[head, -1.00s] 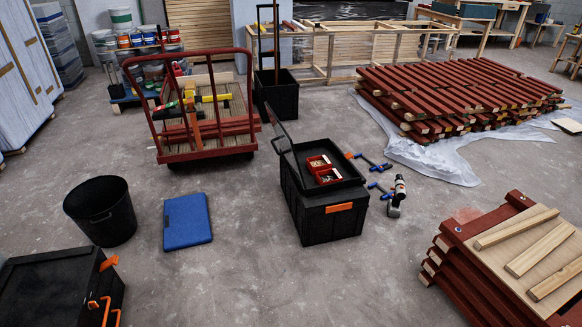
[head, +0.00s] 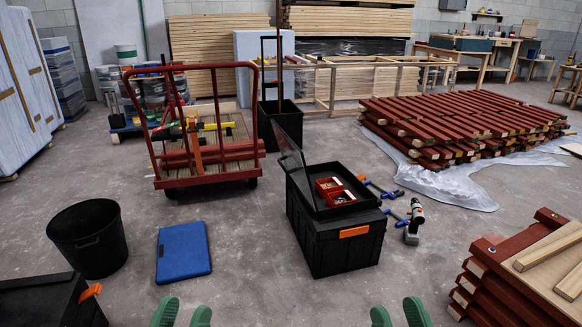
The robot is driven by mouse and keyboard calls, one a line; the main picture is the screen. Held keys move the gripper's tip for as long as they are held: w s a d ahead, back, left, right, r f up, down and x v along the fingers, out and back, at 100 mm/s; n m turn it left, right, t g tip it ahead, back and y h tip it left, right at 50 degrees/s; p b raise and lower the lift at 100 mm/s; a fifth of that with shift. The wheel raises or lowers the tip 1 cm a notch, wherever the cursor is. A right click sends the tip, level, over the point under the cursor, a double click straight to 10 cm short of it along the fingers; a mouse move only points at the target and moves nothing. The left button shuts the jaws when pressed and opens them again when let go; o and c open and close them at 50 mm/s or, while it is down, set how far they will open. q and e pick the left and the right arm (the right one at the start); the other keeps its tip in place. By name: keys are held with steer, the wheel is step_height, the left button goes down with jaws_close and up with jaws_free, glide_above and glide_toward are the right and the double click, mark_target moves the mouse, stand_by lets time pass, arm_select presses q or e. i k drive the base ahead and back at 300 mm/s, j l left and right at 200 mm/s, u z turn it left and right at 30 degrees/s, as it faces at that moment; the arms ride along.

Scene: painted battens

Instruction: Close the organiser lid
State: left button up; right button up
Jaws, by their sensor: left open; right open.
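The organiser (head: 345,255) is a black box with an orange latch (head: 354,232), standing on the floor right of centre. Its see-through, dark-edged lid (head: 289,143) stands open, tilted up on the left side. Red bins (head: 331,186) with small parts sit in its open top tray. My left gripper (head: 183,315) shows as two green fingertips at the bottom edge, apart and empty. My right gripper (head: 398,315) shows the same way, open and empty, in front of and below the organiser. Both are clear of the lid; their arms are out of view.
A red trolley (head: 205,170) stands behind; stacked red battens (head: 465,125) lie right. Floor in front is clear.

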mark_target(293, 166)
steer(key=i+l, duration=0.15)
steer(key=i, duration=0.65)
steer(key=i+l, duration=0.1)
steer(key=i, duration=0.7)
steer(key=i+l, duration=0.15)
steer(key=i, duration=0.65)
